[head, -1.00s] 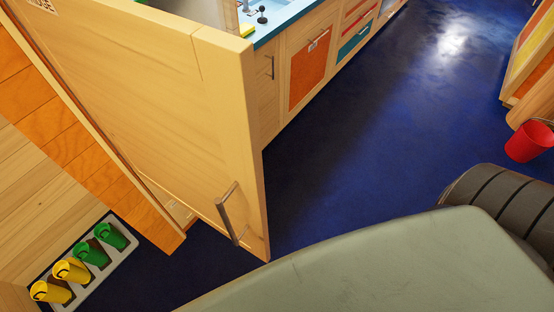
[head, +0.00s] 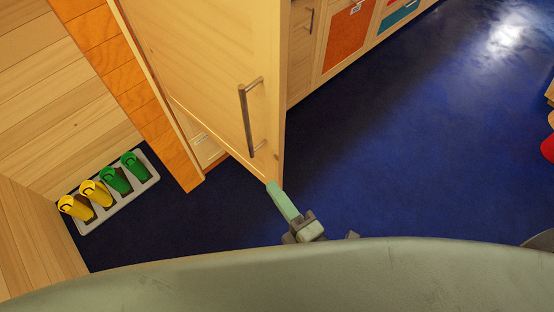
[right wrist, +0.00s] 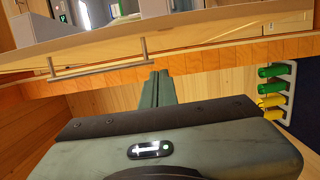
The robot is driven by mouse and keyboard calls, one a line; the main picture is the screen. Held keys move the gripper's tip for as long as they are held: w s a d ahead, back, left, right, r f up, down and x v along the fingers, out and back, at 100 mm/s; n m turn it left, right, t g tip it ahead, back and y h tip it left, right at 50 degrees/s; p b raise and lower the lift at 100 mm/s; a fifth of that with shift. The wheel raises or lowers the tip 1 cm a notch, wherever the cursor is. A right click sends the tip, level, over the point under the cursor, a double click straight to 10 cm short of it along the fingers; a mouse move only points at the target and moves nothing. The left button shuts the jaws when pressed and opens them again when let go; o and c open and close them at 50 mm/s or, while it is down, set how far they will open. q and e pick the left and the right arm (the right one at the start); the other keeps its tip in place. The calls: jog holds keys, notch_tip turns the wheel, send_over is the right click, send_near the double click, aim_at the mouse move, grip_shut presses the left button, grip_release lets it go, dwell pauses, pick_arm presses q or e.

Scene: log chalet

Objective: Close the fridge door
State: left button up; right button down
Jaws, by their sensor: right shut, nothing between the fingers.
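The fridge door (head: 205,55) is a pale wooden panel standing open in the head view, with a narrow opening visible behind its lower left side. Its metal bar handle (head: 246,122) is near the free edge; the handle (right wrist: 97,70) also shows in the right wrist view. My right gripper (head: 272,187) is shut and empty, its greenish fingertips at the door's lower free corner; I cannot tell whether they touch. The shut fingers (right wrist: 160,76) point towards the door in the right wrist view, to the right of the handle. My left gripper is not in view.
Orange-fronted cabinets (head: 350,38) line the back. A white tray (head: 143,184) with green and yellow boots lies on the floor at left. A red bucket (head: 548,147) is at the right edge. The blue floor (head: 420,150) between is clear.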

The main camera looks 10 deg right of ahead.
aim_at(276, 164)
jog(key=w+p, duration=0.1)
jog(key=w, duration=0.1)
jog(key=w+p, duration=0.1)
jog(key=w, duration=0.1)
jog(key=w+p, duration=0.1)
jog(key=w, duration=0.2)
jog(key=shift+w+d, duration=0.1)
jog(key=shift+d, duration=0.2)
